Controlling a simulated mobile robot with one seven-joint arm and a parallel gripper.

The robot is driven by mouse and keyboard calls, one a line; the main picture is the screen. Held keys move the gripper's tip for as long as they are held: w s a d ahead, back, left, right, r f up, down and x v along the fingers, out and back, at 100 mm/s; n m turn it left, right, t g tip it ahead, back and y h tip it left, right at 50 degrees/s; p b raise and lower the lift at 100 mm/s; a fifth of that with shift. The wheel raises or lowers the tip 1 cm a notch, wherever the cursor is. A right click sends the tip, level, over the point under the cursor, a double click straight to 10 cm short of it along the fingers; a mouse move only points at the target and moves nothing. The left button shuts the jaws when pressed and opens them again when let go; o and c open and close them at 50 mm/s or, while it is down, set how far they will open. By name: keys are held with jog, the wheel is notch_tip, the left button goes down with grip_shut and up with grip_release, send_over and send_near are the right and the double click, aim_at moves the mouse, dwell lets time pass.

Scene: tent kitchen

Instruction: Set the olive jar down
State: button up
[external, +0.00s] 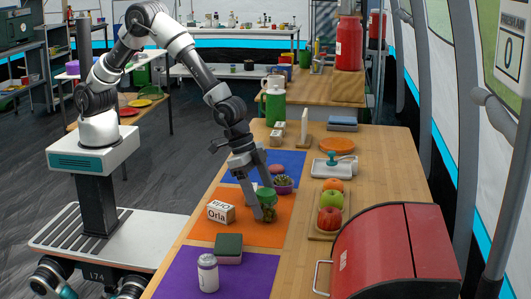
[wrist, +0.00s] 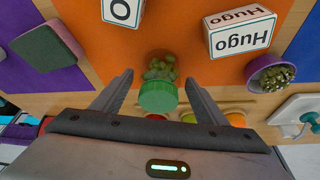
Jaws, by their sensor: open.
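The olive jar (external: 269,214) has a green lid (external: 266,194) and clear sides. It is on the orange mat (external: 227,233) near its right edge in the external view. In the wrist view the jar (wrist: 160,68) shows olives behind clear walls, with the green lid towards the camera. My gripper (external: 264,211) reaches down at the jar and partly hides it. In the wrist view my gripper (wrist: 158,78) is open, one finger on each side of the jar, with gaps between fingers and jar.
The Orla box (external: 221,212), green sponge (external: 228,247) and white can (external: 208,272) stand left and in front. A fruit tray (external: 319,236) and red bread bin (external: 395,255) are to the right.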

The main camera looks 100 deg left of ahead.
jog(key=s+a+p+v, duration=0.1)
jog(key=a+v, duration=0.1)
jog(key=v, duration=0.9)
jog(key=a+f+p+v, duration=0.1)
jog(key=a+v, duration=0.1)
jog(key=v, duration=0.8)
jog(key=s+a+r+n, duration=0.1)
jog(key=s+a+r, duration=0.2)
jog(key=s, duration=0.5)
jog(key=s+a+r+n+t, duration=0.1)
jog(key=s+a+r, duration=0.2)
jog(key=s, duration=0.5)
jog(key=s+a+r+n+y, duration=0.1)
jog(key=s+a+r, duration=0.2)
jog(key=s, duration=0.6)
jog(key=a, duration=0.2)
jog(key=shift+a+r+t, duration=0.2)
jog(key=shift+a+t, duration=0.1)
jog(key=shift+a, duration=0.05)
notch_tip(320, 180, up, 19)
jog(key=p, duration=1.9)
